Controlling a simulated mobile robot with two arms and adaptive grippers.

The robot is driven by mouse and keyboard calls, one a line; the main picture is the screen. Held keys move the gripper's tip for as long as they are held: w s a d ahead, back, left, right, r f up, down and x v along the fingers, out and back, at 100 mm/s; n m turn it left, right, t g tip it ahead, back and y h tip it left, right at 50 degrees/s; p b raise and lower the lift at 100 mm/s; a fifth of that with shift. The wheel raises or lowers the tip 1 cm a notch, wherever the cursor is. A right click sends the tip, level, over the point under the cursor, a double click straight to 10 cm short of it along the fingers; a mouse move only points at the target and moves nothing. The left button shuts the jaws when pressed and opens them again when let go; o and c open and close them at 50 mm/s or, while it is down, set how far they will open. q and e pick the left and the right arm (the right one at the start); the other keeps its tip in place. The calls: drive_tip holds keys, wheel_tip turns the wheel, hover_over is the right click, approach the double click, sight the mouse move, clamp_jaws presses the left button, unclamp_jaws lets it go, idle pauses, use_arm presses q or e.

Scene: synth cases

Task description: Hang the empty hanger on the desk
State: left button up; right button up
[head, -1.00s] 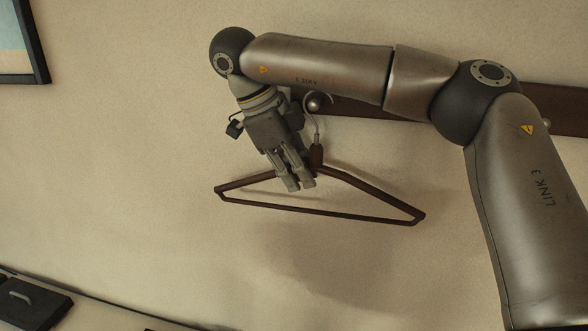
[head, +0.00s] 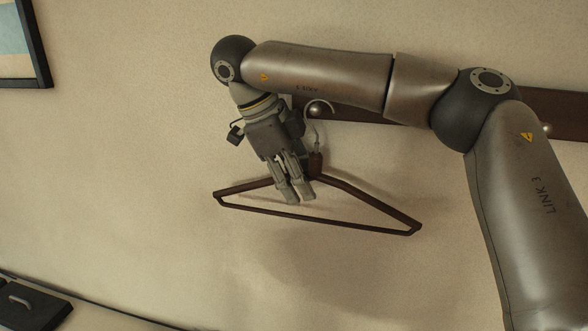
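The empty dark brown hanger (head: 360,191) is at the wall in the head view, its long bottom bar sloping slightly down to the right. Its metal hook curves around a round knob (head: 316,112) on the wall rail; I cannot tell whether it rests on the knob. My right gripper (head: 299,198) points down over the hanger's left shoulder, left of its neck, and hides part of it. Its fingers are close together, but whether they grip the shoulder or only pass in front is unclear. My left gripper is not in view. No desk can be clearly made out.
The brown wall rail (head: 558,114) runs right behind my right arm, with another knob (head: 547,131). A framed picture (head: 37,45) hangs at the upper left. A dark item with a handle (head: 30,306) is at the lower left. The wall left of the hanger is bare.

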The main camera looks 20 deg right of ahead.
drive_tip(key=v, duration=1.1)
drive_tip(key=shift+r, duration=0.45)
drive_tip(key=shift+a, duration=0.15)
